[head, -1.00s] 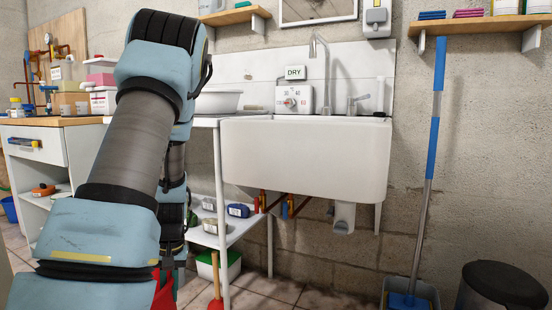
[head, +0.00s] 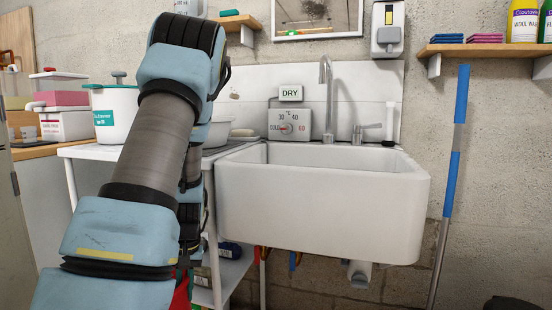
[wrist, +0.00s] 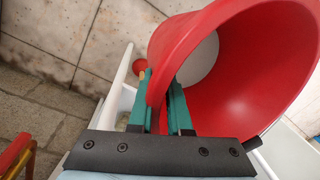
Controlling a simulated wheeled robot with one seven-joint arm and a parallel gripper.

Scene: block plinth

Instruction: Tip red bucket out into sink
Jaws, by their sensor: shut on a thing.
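The red bucket (wrist: 255,75) fills the right of the wrist view with its open mouth toward the camera. My gripper (wrist: 161,88) is shut on the bucket's wall near its rim, one green finger on each side. A pale patch shows inside the bucket; I cannot tell if it is contents or the bottom. In the head view only a sliver of red (head: 181,290) shows beside my arm, and the gripper is hidden. The white sink (head: 320,205) is on the wall right of my arm, with a tap (head: 326,95) above it. Its floor is out of sight.
A white counter left of the sink holds a white pot (head: 113,110) and a white basin (head: 218,131), partly behind my arm. A blue-and-grey pole (head: 452,180) leans right of the sink. A shelf (head: 485,48) with bottles hangs upper right. The space before the sink looks clear.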

